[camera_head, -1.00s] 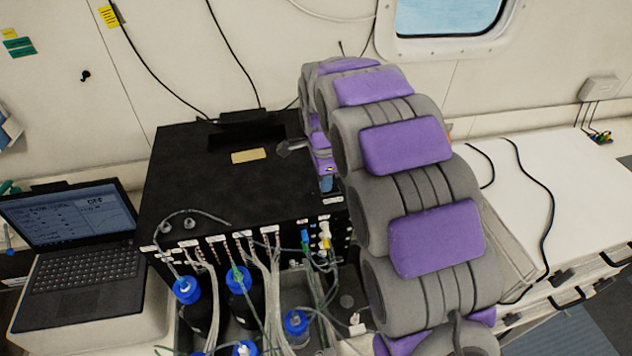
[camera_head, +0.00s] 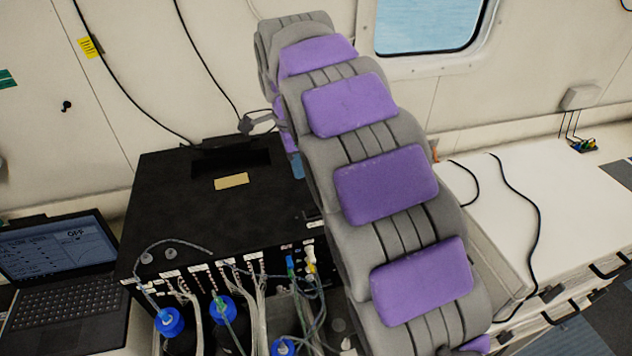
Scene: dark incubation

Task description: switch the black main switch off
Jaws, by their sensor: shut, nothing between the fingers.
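The black equipment box (camera_head: 180,200) stands left of centre, with a tan label on its top. A small dark fitting with a pale label (camera_head: 315,224) sits at the box's top front right corner, beside my arm. I cannot tell whether this is the black main switch. My arm hides the right side of the box.
Tubes, cables and blue-capped bottles (camera_head: 169,321) crowd the box's front. An open laptop (camera_head: 60,260) stands at the left. A white bench top (camera_head: 530,210) with black cables lies right of my arm. The wall and window (camera_head: 428,22) are behind.

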